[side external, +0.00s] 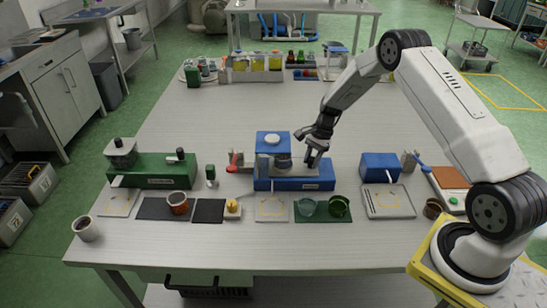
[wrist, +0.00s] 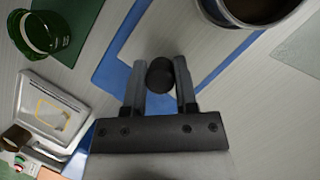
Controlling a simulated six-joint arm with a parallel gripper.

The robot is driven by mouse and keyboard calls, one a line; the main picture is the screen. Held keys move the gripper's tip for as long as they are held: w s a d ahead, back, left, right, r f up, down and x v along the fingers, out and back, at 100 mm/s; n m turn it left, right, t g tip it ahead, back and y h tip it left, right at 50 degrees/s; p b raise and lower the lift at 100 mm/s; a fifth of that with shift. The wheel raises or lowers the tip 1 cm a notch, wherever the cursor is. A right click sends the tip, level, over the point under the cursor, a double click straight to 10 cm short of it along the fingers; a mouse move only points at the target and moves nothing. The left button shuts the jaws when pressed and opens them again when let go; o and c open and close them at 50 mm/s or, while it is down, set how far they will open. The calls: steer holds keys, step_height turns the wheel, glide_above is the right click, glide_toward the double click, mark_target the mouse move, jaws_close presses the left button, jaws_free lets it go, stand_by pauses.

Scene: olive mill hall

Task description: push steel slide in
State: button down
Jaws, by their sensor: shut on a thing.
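The blue machine (side external: 295,184) stands in the middle of the table, with a blue upright block (side external: 272,140) and a white round cap on top. A pale steel slide (wrist: 165,35) lies along its base and carries a black knob (wrist: 159,76). My gripper (side external: 313,158) is at the right end of the machine, low over the base. In the wrist view my gripper (wrist: 160,80) has its two fingers on either side of the knob, shut on it. In the side view the fingers hide most of the knob, and the slide's inner end is not clear.
A steel vessel (wrist: 255,8) is close by in the wrist view. A green cup (side external: 339,206) and a glass bowl (side external: 307,207) stand in front. A blue box (side external: 380,167) and pale tray (side external: 389,201) are to the right. A green machine (side external: 152,171) stands left.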

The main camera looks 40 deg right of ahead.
mark_target(297, 168)
steer(key=shift+w+a, duration=1.35)
steer(key=shift+c, duration=2)
jaws_free()
steer(key=v, duration=0.8)
